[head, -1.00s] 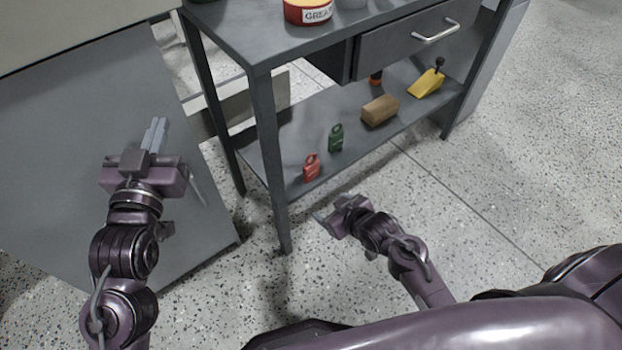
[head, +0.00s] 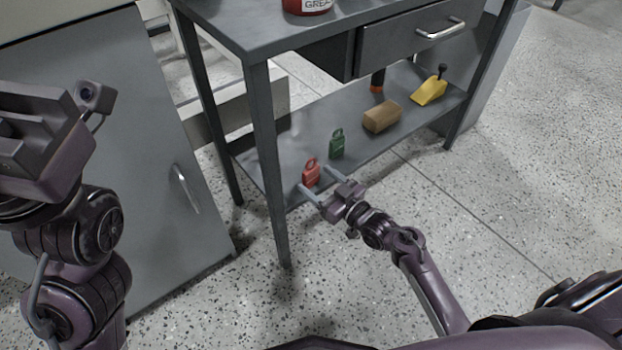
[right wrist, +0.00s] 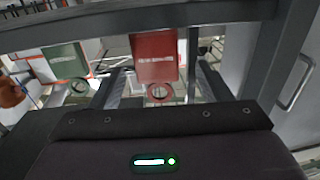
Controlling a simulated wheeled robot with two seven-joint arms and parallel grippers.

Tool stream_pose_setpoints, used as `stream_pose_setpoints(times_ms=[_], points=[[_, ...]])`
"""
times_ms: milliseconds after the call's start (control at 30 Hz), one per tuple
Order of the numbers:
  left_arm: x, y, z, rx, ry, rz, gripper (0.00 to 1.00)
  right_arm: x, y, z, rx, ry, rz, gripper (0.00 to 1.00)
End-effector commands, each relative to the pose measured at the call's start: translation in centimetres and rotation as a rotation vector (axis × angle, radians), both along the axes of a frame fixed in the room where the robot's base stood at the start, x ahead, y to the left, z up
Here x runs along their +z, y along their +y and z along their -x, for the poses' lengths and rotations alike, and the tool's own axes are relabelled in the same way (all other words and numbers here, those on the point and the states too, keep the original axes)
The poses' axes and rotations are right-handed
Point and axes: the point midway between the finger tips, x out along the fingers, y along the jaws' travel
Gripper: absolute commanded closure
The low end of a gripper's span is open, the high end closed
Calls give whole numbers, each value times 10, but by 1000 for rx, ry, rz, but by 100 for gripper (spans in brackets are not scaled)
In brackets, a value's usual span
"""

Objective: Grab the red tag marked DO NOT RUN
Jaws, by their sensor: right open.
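The red tag (head: 311,176) stands on the lower shelf of the grey workbench, near the front left leg, with a ring at its top. My right gripper (head: 318,183) is open and empty at the shelf's front edge, its two fingers pointing toward the tag. In the right wrist view the red tag (right wrist: 154,58) appears ring-down, straight ahead and between the fingers; its pale lettering is too small to read. My left gripper (head: 45,140) is large at the left of the head view, away from the bench; its fingers are not clear.
A green tag (head: 337,144) stands just right of the red one. The bench's front left leg (head: 268,170) rises close to the red tag.

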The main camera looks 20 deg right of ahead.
Motion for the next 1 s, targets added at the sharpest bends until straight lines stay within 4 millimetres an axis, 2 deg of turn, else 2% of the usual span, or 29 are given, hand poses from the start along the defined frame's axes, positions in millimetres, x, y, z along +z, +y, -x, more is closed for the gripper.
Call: stream_pose_setpoints(times_ms=[233, 567, 900, 1000], points=[[5, -5, 14, 0, -60, -8, 100, -2, 10, -30, 0, -3, -1, 29], [9, -6, 16, -1, -65, -10, 100, -1, 13, -35, 0, 1, 0, 30], [9, -6, 16, -1, -65, -10, 100, 0, 13, -35, -1, 0, 0, 75], [9, -6, 16, -1, -65, -10, 100, 0, 13, -35, -1, 0, 0, 77]])
